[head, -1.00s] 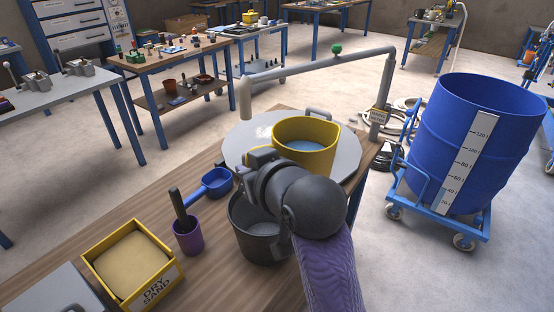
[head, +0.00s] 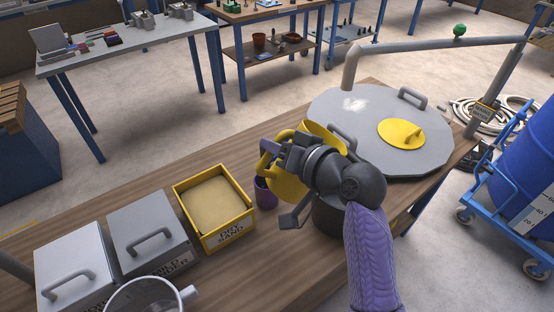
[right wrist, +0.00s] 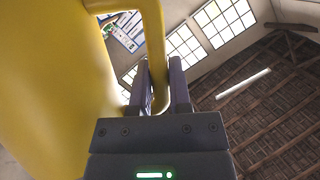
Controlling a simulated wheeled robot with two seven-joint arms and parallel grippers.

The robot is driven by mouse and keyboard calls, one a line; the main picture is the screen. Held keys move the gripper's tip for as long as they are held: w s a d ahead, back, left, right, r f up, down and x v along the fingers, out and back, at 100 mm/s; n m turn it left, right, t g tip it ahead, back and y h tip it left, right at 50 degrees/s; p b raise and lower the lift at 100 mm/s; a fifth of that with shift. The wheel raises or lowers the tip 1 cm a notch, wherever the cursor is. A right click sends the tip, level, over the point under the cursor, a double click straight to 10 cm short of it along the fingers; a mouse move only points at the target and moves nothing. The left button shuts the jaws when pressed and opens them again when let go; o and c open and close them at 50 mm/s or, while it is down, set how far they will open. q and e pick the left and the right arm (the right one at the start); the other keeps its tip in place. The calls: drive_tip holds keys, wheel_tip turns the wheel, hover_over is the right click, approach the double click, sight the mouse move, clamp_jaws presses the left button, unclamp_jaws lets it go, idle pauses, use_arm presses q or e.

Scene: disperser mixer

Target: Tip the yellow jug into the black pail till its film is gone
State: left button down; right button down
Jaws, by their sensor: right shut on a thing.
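The yellow jug (head: 288,189) is held over the bench, close to the black pail (head: 328,219). My right gripper (head: 272,148) is shut on the jug's handle; in the right wrist view its fingers (right wrist: 161,98) close around the handle beside the jug's yellow wall (right wrist: 55,90). The jug looks tilted, but my wrist covers much of it. Its inside and any film are hidden. Only part of the pail's side shows below my wrist, and its mouth is hidden. My left gripper is not in view.
Behind is a grey disc (head: 345,108) with a yellow lid (head: 405,133) under a bent pipe (head: 430,46).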

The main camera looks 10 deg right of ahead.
sight(334, 137)
drive_tip(key=shift+w+d+m+y+b, duration=0.15)
drive_tip(key=shift+d+m+y+b, duration=0.35)
drive_tip(key=shift+d+m+b, duration=0.3)
drive_tip(key=shift+w+d+r+m+t+y+b, duration=0.15)
drive_tip(key=shift+d+m+t+y+b, duration=0.15)
drive_tip(key=shift+m, duration=0.25)
drive_tip(key=shift+s+d+r+m+t+y+b, duration=0.1)
drive_tip(key=shift+d+r+m+t+b, duration=0.1)
drive_tip(key=shift+d+m, duration=0.25)
drive_tip(key=shift+w+d+f+m+t, duration=0.15)
drive_tip(key=shift+d+f+m+t, duration=0.15)
drive_tip(key=shift+d+m, duration=0.35)
drive_tip(key=shift+w+d+f+m+t+y+b, duration=0.25)
drive_tip(key=shift+d+m+t+b, duration=0.2)
drive_tip(key=shift+d+m, duration=0.7)
drive_tip(key=shift+w+d+f+m+t+y+b, duration=0.15)
drive_tip(key=shift+d+f+m+t+b, duration=0.25)
drive_tip(key=shift+d+m, duration=0.75)
drive_tip(key=shift+w+d+f+m+t+y+b, duration=0.2)
drive_tip(key=shift+d+m+t+b, duration=0.25)
drive_tip(key=shift+d+m, duration=0.7)
drive_tip(key=shift+d, duration=0.1)
